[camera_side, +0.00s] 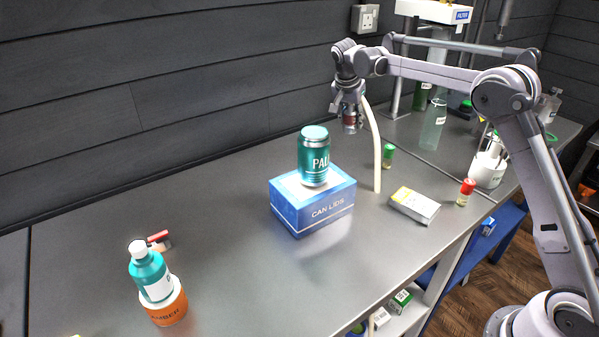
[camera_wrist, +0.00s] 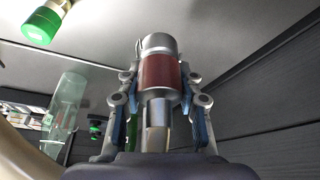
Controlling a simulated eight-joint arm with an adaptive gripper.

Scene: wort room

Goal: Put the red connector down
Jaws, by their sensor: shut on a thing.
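The red connector (camera_wrist: 160,72), a metal cylinder with a dark red band, sits between the fingers of my gripper (camera_wrist: 159,88) in the wrist view. My gripper is shut on it. In the side view my gripper (camera_side: 349,108) points down, with the connector (camera_side: 350,123) at its tips, held above the grey bench (camera_side: 225,215), apart from it. A cream hose (camera_side: 374,150) curves from beside my gripper down to the bench. The hose's join to the connector is not clear.
A green can (camera_side: 313,160) stands on a blue can-lids box (camera_side: 312,208), near my gripper. A green-banded fitting (camera_side: 388,156), a white carton (camera_side: 414,205) and a red-topped fitting (camera_side: 466,192) stand or lie to the right. A teal bottle (camera_side: 150,272) is front left. The bench's back left is clear.

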